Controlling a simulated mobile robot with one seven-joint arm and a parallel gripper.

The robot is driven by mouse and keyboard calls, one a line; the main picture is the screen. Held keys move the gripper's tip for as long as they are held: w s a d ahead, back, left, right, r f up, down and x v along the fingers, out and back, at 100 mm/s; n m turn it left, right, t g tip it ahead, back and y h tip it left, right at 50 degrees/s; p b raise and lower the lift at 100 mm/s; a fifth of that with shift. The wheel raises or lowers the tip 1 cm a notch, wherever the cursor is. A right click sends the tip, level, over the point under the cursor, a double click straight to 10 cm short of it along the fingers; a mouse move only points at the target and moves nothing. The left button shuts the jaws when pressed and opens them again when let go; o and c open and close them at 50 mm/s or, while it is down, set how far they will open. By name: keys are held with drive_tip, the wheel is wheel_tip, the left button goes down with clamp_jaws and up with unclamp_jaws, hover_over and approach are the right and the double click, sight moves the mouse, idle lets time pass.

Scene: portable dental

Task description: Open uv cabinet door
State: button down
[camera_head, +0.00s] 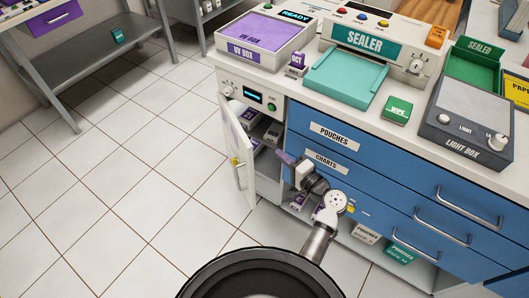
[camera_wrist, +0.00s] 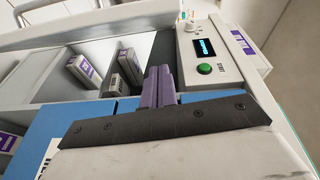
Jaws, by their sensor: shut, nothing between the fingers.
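The white UV cabinet door (camera_head: 237,157) stands swung out from the left end of the counter. It has a small yellow piece and a handle near its lower free edge. The cabinet opening behind it shows shelves with several small boxes (camera_head: 273,133). My gripper (camera_head: 284,158) is to the right of the door, near the cabinet opening and the blue drawer fronts, and apart from the door. In the wrist view its purple fingers (camera_wrist: 158,86) are together and empty, pointing toward the open shelves. The control panel (camera_wrist: 204,52) with a lit display and green button is beside them.
Blue drawers (camera_head: 370,165) with metal handles are right of the cabinet. Above are the UV box (camera_head: 262,35), the sealer (camera_head: 365,45) and the light box (camera_head: 465,130). A grey shelf rack (camera_head: 90,60) stands at the left. The tiled floor (camera_head: 120,180) left of the door is clear.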

drive_tip(key=s+d+f+m, duration=0.1)
drive_tip(key=s+d, duration=0.2)
drive_tip(key=w+a+p, duration=0.4)
drive_tip(key=w+a, duration=0.2)
drive_tip(key=a, duration=0.4)
drive_tip(key=shift+w+f, duration=0.2)
drive_tip(key=shift+a, duration=0.1)
